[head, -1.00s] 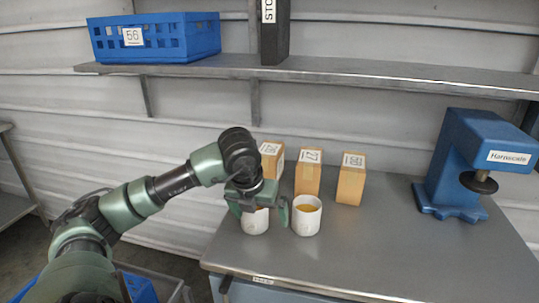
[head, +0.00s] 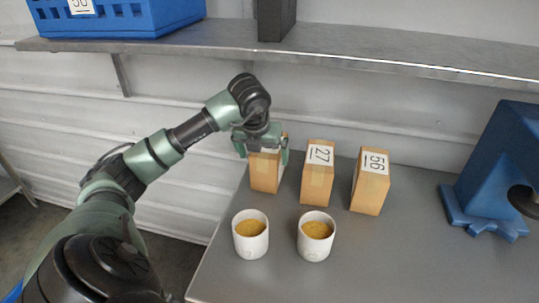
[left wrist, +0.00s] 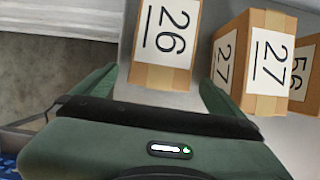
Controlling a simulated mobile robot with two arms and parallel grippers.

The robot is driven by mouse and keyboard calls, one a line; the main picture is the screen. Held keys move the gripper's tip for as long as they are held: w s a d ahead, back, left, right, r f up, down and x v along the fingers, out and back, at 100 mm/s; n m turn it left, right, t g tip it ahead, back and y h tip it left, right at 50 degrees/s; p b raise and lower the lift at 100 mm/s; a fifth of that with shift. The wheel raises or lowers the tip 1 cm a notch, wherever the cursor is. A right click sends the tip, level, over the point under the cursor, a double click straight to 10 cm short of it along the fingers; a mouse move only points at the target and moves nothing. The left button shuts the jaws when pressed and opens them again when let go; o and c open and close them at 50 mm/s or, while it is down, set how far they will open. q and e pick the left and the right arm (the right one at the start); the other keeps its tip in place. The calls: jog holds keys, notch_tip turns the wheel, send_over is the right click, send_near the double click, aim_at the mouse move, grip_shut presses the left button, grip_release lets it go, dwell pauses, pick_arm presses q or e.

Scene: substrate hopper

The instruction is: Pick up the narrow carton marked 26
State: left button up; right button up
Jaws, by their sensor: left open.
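The narrow carton marked 26 (head: 264,172) stands upright on the grey counter, leftmost of three brown cartons. Its white label with 26 (left wrist: 166,30) faces up in the left wrist view. My left gripper (head: 262,155) is open over this carton's top, with one finger to each side of it in the head view. In the left wrist view the carton lies between the two green fingers (left wrist: 160,88). The gripper hides part of the carton's top in the head view. My right gripper is not in view.
A carton marked 27 (head: 317,180) stands close to the right, with a carton marked 56 (head: 370,185) beyond it. Two white cups (head: 250,244) with yellowish contents stand in front. A shelf (head: 300,55) runs above; a blue machine (head: 495,170) stands right.

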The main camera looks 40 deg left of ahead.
pick_arm(q)
jog(key=w, duration=0.1)
jog(key=w+a+p, duration=0.1)
jog(key=w, duration=0.1)
jog(key=w+a, duration=0.1)
jog(key=shift+w+a, duration=0.1)
jog(key=shift+w, duration=0.1)
jog(key=shift+w+a, duration=0.2)
jog(key=shift+w, duration=0.1)
jog(key=shift+w+a+p, duration=0.15)
jog(key=shift+w+p, duration=0.2)
jog(key=shift+p, duration=0.1)
jog(key=x, duration=0.5)
jog(key=shift+f+p, duration=0.15)
jog(key=shift+p, duration=0.25)
jog(key=shift+s, duration=0.1)
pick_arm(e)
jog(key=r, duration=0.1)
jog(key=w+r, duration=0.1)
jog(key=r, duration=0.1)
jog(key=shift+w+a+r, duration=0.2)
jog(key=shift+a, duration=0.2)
pick_arm(q)
jog(key=shift+f, duration=0.2)
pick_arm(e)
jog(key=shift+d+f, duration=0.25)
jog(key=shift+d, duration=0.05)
pick_arm(q)
jog(key=c, duration=2.1)
